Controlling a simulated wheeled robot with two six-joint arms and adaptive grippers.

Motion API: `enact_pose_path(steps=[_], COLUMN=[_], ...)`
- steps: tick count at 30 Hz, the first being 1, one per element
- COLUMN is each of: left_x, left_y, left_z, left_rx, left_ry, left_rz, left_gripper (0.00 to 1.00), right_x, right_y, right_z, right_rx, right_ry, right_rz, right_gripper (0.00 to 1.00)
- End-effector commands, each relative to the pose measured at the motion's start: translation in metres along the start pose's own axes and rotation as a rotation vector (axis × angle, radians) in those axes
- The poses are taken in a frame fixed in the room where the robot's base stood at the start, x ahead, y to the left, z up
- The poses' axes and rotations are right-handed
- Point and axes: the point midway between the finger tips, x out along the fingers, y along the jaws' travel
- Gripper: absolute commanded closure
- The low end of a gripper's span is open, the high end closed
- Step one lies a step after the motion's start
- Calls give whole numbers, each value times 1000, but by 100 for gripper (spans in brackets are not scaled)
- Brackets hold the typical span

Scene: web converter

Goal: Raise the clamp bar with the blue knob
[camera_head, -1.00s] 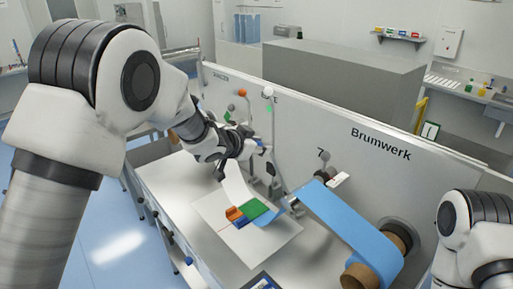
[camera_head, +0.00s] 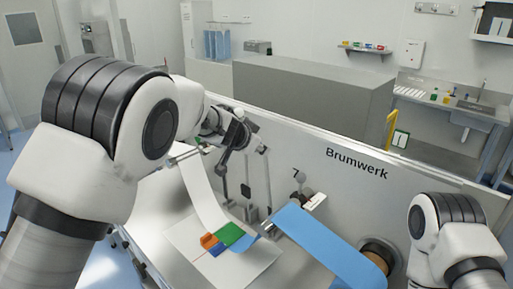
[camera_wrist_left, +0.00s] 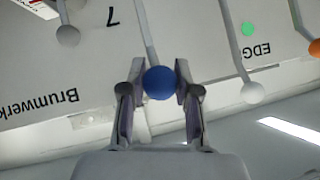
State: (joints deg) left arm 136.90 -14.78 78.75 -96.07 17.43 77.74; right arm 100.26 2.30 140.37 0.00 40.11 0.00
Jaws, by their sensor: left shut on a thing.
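The blue knob (camera_wrist_left: 159,83) shows in the left wrist view at the end of a thin grey lever arm. My left gripper (camera_wrist_left: 160,88) has its two fingers on either side of the knob and is shut on it. In the head view my left gripper (camera_head: 238,132) is up near the top edge of the machine panel, and the knob is hidden there. The clamp bar itself cannot be made out clearly. My right gripper is outside both views; only part of the right arm shows at the lower right of the head view.
The panel marked Brumwerk (camera_head: 345,185) stands upright behind the work surface. A blue web (camera_head: 325,240) runs to a roll (camera_head: 375,257). Other levers have a white knob (camera_wrist_left: 253,92) and orange knob (camera_wrist_left: 315,47).

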Motion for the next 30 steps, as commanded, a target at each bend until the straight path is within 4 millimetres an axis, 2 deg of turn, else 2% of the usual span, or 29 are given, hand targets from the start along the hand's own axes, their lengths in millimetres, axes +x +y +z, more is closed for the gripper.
enact_pose_path(steps=[1, 2, 3, 4, 13, 17, 27, 30], left_x=[1, 1, 1, 1, -1, -12, -94, -110], left_y=[1, 1, 1, 1, 0, 0, 1, 1], left_z=[2, 2, 2, 2, 1, 0, 0, 0], left_rx=[0, 0, 1, 1, 1, 1, 1, 2], left_ry=[-3, -3, -3, -3, -1, -2, 0, -1], left_rz=[3, 3, 3, 3, 1, 0, 1, 1], left_gripper=[100, 66, 51, 43, 43, 43, 43, 43], right_x=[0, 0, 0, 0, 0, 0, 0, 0], right_y=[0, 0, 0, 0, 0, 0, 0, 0], right_z=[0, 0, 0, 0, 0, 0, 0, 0], right_rx=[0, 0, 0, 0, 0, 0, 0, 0], right_ry=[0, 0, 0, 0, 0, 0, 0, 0], right_rz=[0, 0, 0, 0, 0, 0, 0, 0], right_gripper=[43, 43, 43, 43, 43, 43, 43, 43])
